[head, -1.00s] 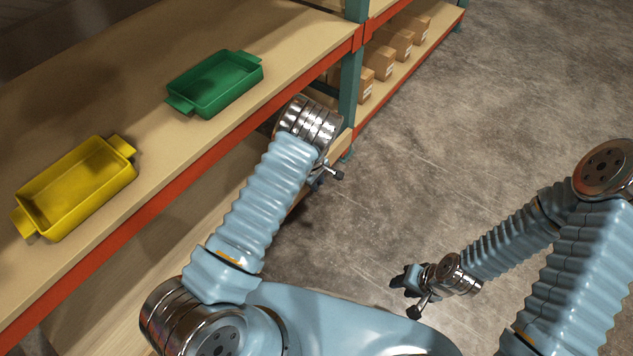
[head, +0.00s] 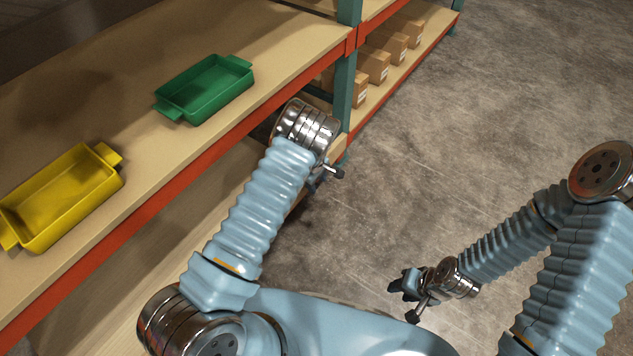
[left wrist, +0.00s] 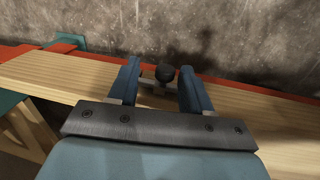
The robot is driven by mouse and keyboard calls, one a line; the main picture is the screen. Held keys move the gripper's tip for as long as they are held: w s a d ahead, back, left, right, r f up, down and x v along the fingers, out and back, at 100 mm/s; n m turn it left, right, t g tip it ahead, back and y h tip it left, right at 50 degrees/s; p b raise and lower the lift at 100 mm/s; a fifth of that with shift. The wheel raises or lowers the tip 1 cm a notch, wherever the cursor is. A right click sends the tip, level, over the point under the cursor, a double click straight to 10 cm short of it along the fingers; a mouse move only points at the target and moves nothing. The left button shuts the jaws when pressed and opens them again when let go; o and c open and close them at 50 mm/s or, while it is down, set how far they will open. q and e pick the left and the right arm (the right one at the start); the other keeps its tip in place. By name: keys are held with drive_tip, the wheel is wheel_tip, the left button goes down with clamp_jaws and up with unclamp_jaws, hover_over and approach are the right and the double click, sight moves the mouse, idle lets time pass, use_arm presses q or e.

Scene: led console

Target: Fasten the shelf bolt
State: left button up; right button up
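In the left wrist view a black round knob, which looks like the shelf bolt (left wrist: 166,73), stands near a small pale metal piece at the shelf's edge. My left gripper (left wrist: 158,78) is open, with its two blue fingers apart on either side of the knob. The right-hand finger looks close to the knob; whether it touches is unclear. In the head view my left arm reaches down beside the shelf, and its fingers and the bolt are hidden. My right gripper (head: 397,284) hangs over the floor, away from the shelf; its finger gap is too small to judge.
The wooden shelf (head: 130,140) with a red beam runs along the left. A green bin (head: 206,90) and a yellow bin (head: 62,198) sit on it. A teal post (head: 344,95) stands near my left wrist. Cardboard boxes (head: 376,64) line a lower shelf. Floor on the right is clear.

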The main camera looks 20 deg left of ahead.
use_arm(q)
wheel_tip(320, 180, up, 14)
drive_tip(key=s+p, duration=0.2)
drive_tip(key=shift+a+f, duration=0.2)
drive_tip(key=shift+a, duration=0.2)
drive_tip(key=s+f+m+g+p, duration=0.1)
drive_tip(key=s+f+m, duration=0.25)
drive_tip(key=s, duration=0.55)
drive_tip(key=s+f+m+g+p, duration=0.15)
drive_tip(key=s+f, duration=0.25)
drive_tip(key=s, duration=0.5)
drive_tip(key=s+d+r+m+t+h+p, duration=0.1)
drive_tip(key=s+d+r+m+h, duration=0.2)
drive_tip(key=s+d+m, duration=0.3)
drive_tip(key=s+d, duration=0.1)
drive_tip(key=s, duration=0.3)
drive_tip(key=shift+d+r+m+t+h, duration=0.15)
drive_tip(key=shift+r+m+t+h, duration=0.15)
drive_tip(key=shift+r+t, duration=0.1)
drive_tip(key=shift+s, duration=0.1)
drive_tip(key=shift+c, duration=0.6)
